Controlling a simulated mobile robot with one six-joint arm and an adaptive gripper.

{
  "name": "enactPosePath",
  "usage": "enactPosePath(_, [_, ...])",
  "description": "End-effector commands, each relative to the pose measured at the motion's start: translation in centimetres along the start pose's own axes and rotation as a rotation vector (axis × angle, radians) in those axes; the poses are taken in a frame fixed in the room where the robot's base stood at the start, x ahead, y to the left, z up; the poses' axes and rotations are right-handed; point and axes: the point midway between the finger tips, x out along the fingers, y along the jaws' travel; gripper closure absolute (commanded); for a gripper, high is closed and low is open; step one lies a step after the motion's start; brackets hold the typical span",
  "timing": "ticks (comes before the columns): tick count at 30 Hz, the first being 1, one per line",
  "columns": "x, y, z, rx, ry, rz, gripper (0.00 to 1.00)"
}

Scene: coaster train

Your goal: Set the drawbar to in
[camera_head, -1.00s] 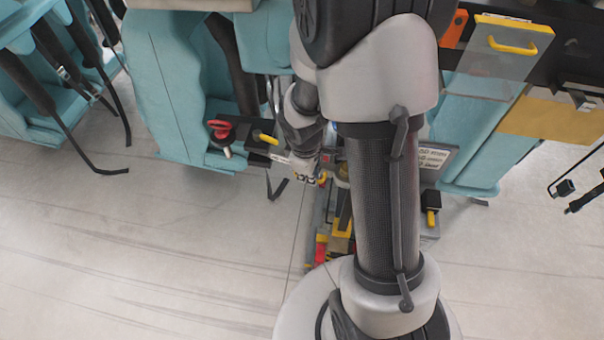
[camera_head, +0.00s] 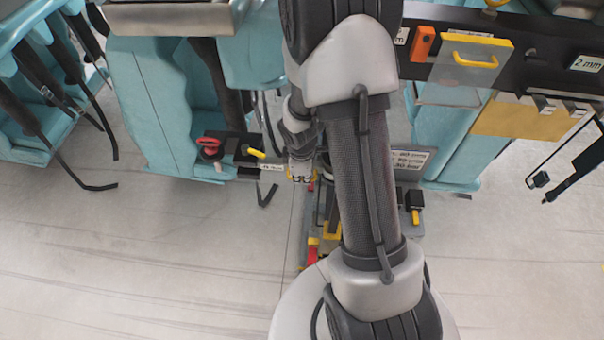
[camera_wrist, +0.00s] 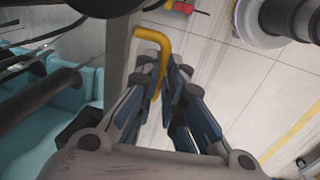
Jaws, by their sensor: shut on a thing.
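In the wrist view a yellow bent handle (camera_wrist: 151,38) joins a grey bar (camera_wrist: 118,50). My gripper (camera_wrist: 163,68) is shut on the handle's straight end, with one finger on each side of it. I take this handle to be the drawbar's, but no label on it is readable. In the head view my gripper (camera_head: 302,178) is small and low between the teal bodies, partly behind my own arm. The handle in its grip cannot be made out there. How far in or out the drawbar stands cannot be told.
Left of the gripper are a red knob (camera_head: 209,146) and a yellow lever (camera_head: 255,153). A yellow-handled clear cover (camera_head: 470,62) and an orange piece (camera_head: 423,43) are at upper right. Teal seats (camera_head: 150,110) flank the gap. Pale floor (camera_head: 130,250) is open at left.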

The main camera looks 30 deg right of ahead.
Motion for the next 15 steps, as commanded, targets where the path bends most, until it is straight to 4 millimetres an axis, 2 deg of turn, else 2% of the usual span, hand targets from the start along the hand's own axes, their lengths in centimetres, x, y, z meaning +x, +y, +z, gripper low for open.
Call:
enactPosePath(6, [0.02, 0.22, -0.03, -0.012, 0.001, 0.004, 1.0])
enactPosePath(7, [0.02, 0.22, -0.03, -0.011, 0.001, 0.005, 0.89])
enactPosePath(15, [0.01, 0.16, -0.02, -0.007, 0.001, 0.003, 0.71])
